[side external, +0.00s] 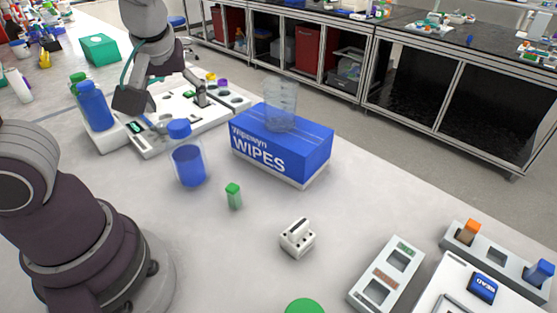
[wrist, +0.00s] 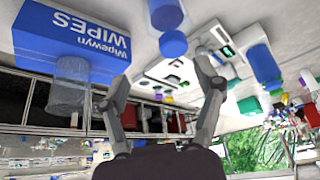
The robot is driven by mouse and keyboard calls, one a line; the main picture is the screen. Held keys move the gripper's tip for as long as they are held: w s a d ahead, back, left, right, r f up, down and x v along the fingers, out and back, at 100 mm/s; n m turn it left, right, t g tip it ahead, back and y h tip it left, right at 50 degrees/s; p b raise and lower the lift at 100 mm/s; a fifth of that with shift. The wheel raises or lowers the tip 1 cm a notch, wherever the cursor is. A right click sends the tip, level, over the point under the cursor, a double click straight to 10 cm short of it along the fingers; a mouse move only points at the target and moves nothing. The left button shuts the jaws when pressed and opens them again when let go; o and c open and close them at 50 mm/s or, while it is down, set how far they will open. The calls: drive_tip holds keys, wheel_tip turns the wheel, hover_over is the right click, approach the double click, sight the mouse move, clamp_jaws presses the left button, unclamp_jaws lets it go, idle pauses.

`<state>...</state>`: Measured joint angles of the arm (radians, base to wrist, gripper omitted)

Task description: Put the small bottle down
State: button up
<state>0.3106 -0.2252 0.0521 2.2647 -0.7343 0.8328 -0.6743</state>
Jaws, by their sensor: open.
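The small bottle is most likely the little green-capped vial (side external: 233,196), standing upright on the bench in the side view, apart from my gripper. My gripper (side external: 183,112) is open and empty, over the white equipment behind a larger blue-capped bottle (side external: 188,166). In the wrist view, which looks upside down, my gripper (wrist: 162,72) has its fingers spread with nothing held between them. The larger bottle's blue cap (wrist: 173,44) shows beyond the fingertips. I cannot make out the small green vial in the wrist view.
A blue wipes box (side external: 282,143) with a clear beaker (side external: 281,104) on top stands right of the larger bottle. A tall blue bottle (side external: 95,108) stands left. A small white device (side external: 298,238) and a rack (side external: 386,274) sit in front. Bench around the vial is clear.

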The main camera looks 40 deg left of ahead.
drive_tip(key=s+d+r+m+t+h, duration=0.1)
drive_tip(key=s+d+m+t+h, duration=0.1)
drive_tip(key=d+m, duration=0.4)
drive_tip(key=m+t+h, duration=0.1)
drive_tip(key=m+h, duration=0.1)
drive_tip(key=m, duration=0.3)
drive_tip(key=shift+s+d+r+m+h, duration=0.2)
drive_tip(key=shift+s+d+m+h, duration=0.15)
drive_tip(key=shift+s+m+h, duration=0.05)
